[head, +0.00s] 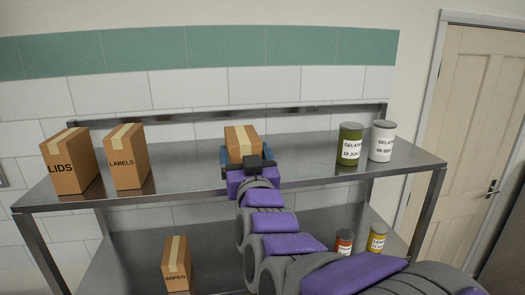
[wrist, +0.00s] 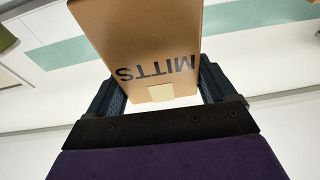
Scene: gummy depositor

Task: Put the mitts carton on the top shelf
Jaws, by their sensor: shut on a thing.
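The mitts carton (head: 243,139) is a brown box with a pale tape strip, over the middle of the top shelf (head: 300,147) in the head view. In the wrist view the carton (wrist: 150,50) shows its MITTS lettering upside down. My gripper (head: 241,157) is shut on the carton, with one finger on each side; it also shows in the wrist view (wrist: 158,95). The gripper and arm hide the carton's lower front, so I cannot tell whether its base touches the shelf.
A LIDS carton (head: 70,163) and a LABELS carton (head: 126,158) stand at the left of the top shelf. A green can (head: 350,144) and a white can (head: 382,141) stand at its right. The lower shelf (head: 215,247) holds a WIPES carton (head: 177,264) and two small jars (head: 376,238).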

